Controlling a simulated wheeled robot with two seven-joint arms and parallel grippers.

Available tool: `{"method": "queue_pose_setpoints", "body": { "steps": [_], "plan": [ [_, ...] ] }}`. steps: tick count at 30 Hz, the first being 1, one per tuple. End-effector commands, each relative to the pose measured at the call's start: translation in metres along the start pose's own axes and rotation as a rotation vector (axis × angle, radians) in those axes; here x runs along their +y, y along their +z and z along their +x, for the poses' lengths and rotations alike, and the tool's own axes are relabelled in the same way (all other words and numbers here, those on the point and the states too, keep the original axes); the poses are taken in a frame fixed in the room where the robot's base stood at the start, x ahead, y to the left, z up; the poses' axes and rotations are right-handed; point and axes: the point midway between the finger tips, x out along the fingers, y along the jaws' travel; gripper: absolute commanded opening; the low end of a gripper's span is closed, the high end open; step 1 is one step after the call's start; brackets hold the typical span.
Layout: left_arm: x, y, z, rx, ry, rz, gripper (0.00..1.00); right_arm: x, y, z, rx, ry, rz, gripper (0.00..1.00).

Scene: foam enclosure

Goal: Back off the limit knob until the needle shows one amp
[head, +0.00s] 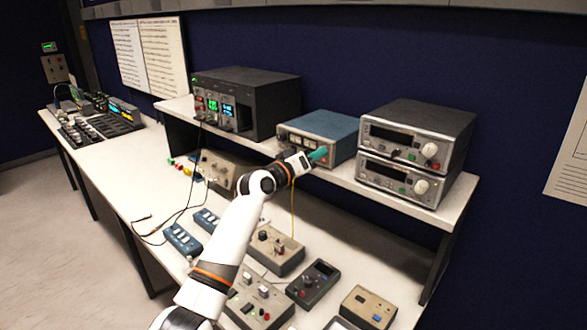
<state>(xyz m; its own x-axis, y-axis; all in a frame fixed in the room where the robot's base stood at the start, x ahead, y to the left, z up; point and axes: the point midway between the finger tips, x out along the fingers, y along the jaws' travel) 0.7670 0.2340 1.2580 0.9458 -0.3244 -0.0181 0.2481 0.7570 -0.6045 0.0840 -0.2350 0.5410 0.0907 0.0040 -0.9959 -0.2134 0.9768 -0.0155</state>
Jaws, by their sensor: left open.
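A small blue bench unit (330,123) stands on the raised shelf, between a black instrument rack and two stacked grey units. My left gripper (319,154) is at the lower front of the blue unit, its teal fingertips by the front panel. It is open; whether it touches the panel or is around a knob cannot be told. The gripper hides the lower right of that panel. The limit knob cannot be made out, and no needle reading is legible at this size. My right gripper is out of view.
The black rack (262,85) is left of the blue unit, the stacked grey units (420,133) right. Below the shelf (360,186), several small control boxes (313,284) and loose leads cover the bench. A bare stretch of bench (130,178) lies at the left.

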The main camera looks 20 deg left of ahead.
Motion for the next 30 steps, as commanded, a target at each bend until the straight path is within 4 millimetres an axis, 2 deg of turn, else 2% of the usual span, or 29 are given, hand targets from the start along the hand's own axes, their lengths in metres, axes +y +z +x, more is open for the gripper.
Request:
{"method": "queue_pose_setpoints", "body": {
  "steps": [9,15,21,30],
  "plan": [
    [0.003,-0.002,-0.058,-0.001,0.001,0.003,0.44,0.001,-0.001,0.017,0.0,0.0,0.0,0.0],
    [0.002,-0.002,-0.087,-0.001,0.002,0.002,0.44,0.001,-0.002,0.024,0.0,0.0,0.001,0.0],
    [0.0,-0.001,-0.099,0.0,0.001,0.001,0.44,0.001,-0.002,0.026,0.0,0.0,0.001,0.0],
    [0.0,0.0,-0.1,0.0,0.001,0.0,0.44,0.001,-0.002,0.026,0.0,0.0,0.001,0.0]
  ]
}}
